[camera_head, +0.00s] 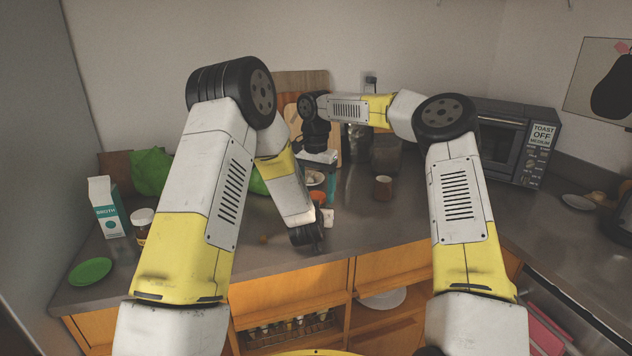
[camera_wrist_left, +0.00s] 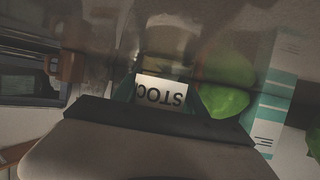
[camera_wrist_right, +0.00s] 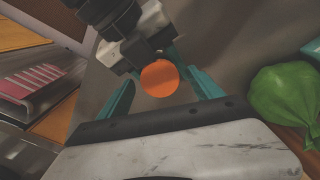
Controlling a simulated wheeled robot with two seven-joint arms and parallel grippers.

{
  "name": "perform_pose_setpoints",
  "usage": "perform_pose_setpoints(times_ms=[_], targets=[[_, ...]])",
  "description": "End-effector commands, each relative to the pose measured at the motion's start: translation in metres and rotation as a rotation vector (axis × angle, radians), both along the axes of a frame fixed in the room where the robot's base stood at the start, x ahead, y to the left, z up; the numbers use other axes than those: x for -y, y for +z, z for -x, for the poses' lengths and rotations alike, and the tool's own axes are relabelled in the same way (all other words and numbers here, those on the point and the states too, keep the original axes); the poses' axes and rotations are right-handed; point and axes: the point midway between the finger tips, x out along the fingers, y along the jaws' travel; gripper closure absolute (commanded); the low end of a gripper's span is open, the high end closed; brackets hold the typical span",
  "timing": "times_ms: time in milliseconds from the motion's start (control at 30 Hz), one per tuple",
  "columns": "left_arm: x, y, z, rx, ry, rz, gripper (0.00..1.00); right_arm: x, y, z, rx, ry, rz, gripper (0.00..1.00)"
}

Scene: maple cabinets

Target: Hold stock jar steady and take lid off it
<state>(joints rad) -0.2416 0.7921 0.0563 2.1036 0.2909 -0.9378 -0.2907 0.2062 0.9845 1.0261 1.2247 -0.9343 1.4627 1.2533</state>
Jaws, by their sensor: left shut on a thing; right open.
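The stock jar has an orange lid (camera_wrist_right: 160,78), seen from above in the right wrist view. Its white label (camera_wrist_left: 162,92) reads STOCK, partly cut off, in the left wrist view. In the head view the jar (camera_head: 328,216) stands near the middle of the counter, partly hidden by my left arm. My left gripper (camera_wrist_left: 163,100) is shut on the jar's body. My right gripper (camera_wrist_right: 163,88) is open above the jar, one teal finger on each side of the lid in its wrist view. Whether the fingers touch the lid I cannot tell.
A broth carton (camera_head: 106,212), a white-lidded jar (camera_head: 142,224) and a green plate (camera_head: 90,271) are at the left. A green bag (camera_head: 150,172) is behind them. The counter front around the mug is clear.

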Motion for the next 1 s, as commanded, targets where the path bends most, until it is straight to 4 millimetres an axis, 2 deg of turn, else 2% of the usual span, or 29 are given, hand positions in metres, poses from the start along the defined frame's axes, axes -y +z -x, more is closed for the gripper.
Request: perform_pose_setpoints(times_ms=[300,600,667,833,1000], targets=[[0.0,0.0004,-0.0002,0.001,0.0,0.0,1.0,0.0,-0.0026,-0.0001,0.001,0.0,0.0,0.27],[0.0,0.0003,-0.0001,0.001,0.0,0.0,1.0,0.0,-0.0025,-0.0001,0.0,0.0,0.0,0.86],[0.0,0.0003,-0.0001,0.001,0.0,0.0,1.0,0.0,-0.0025,-0.0001,0.0,0.0,0.0,0.95],[0.0,0.0004,-0.0002,0.001,0.0,0.0,1.0,-0.0013,-0.0035,0.001,-0.002,0.064,0.006,0.95],[0.0002,0.0005,-0.0002,0.001,0.0,-0.001,1.0,-0.001,-0.0015,0.0009,0.0,0.307,0.006,0.95]])
